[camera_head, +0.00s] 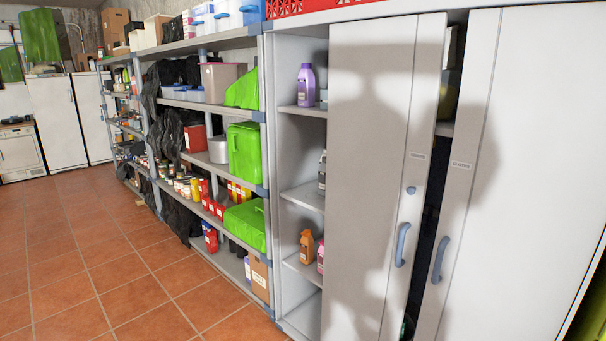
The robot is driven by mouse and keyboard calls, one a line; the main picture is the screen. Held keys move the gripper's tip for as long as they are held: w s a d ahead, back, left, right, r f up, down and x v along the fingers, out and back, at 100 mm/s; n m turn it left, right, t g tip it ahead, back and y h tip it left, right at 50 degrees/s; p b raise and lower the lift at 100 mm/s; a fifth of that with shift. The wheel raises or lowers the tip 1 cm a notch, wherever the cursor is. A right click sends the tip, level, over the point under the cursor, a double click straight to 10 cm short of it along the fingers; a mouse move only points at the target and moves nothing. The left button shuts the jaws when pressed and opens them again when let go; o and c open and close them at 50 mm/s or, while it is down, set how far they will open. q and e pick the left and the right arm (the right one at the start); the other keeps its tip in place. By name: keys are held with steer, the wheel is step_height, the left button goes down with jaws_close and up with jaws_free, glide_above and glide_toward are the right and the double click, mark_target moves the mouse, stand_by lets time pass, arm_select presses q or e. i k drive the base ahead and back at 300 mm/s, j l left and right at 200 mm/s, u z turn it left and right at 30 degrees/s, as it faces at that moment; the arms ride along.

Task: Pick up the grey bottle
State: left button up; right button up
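A grey bottle (322,172) stands on a middle shelf inside the open left part of the white cabinet (350,150). The cabinet door's edge hides its right side. A purple bottle (306,85) stands on the shelf above it. An orange bottle (307,246) and a pink bottle (320,257) stand on the shelf below. Neither of my grippers is in view.
The cabinet's sliding doors with blue handles (401,245) cover most of its front. A long shelving rack (265,150) with green bins, cans and boxes runs along the wall to the left. The tiled floor (100,270) at left is clear. White appliances (56,120) stand at the back.

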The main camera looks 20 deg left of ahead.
mark_target(322, 170)
steer(key=i+j+u, duration=0.1)
steer(key=j, duration=0.25)
steer(key=i+j+u, duration=0.1)
steer(key=j, duration=0.2)
steer(key=i+j, duration=0.15)
steer(key=j, duration=0.15)
steer(key=i+j+u, duration=0.15)
steer(key=j, duration=0.15)
steer(key=i+z, duration=0.15)
steer(key=i, duration=0.25)
steer(key=i+j+z, duration=0.15)
steer(key=i, duration=0.2)
